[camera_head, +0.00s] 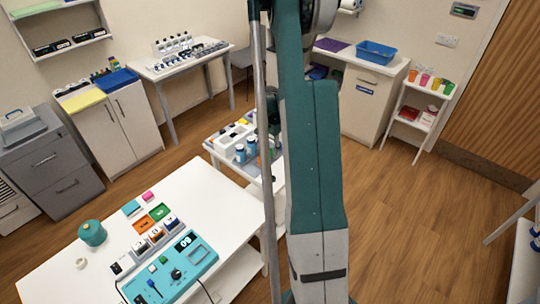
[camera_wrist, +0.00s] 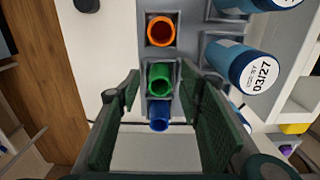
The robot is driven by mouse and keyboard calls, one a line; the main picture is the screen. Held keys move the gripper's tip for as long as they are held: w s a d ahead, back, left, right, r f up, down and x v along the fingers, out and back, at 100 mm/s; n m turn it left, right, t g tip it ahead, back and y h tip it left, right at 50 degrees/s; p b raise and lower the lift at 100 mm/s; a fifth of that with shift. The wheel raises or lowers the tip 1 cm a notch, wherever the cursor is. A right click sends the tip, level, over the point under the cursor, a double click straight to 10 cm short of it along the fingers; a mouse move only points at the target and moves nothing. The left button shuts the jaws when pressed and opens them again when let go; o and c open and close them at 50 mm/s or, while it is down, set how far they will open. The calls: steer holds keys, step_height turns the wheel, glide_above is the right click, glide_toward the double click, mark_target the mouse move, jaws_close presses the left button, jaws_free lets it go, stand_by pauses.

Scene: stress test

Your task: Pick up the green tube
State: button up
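The green tube (camera_wrist: 159,78) stands in a grey rack (camera_wrist: 144,32) in the wrist view, its open mouth facing the camera. An orange tube (camera_wrist: 161,31) is above it in the picture and a blue tube (camera_wrist: 159,115) is just below it. My gripper (camera_wrist: 161,84) is open, with one green padded finger on each side of the green tube. I see no clear contact between the fingers and the tube. In the head view my arm hides the green tube.
Blue bottles with white lids (camera_wrist: 262,74) stand close to the right finger in the wrist view. In the head view bottles (camera_head: 240,153) stand on a small white table (camera_head: 228,164) beside my arm. A larger white table (camera_head: 205,190) with a teal device (camera_head: 172,272) is in front.

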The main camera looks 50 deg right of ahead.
steer(key=shift+c, duration=0.3)
steer(key=c, duration=0.8)
steer(key=shift+r, duration=0.2)
step_height(320, 180, up, 10)
steer(key=shift+f+b, duration=0.15)
steer(key=shift+b, duration=0.2)
stand_by(0.6)
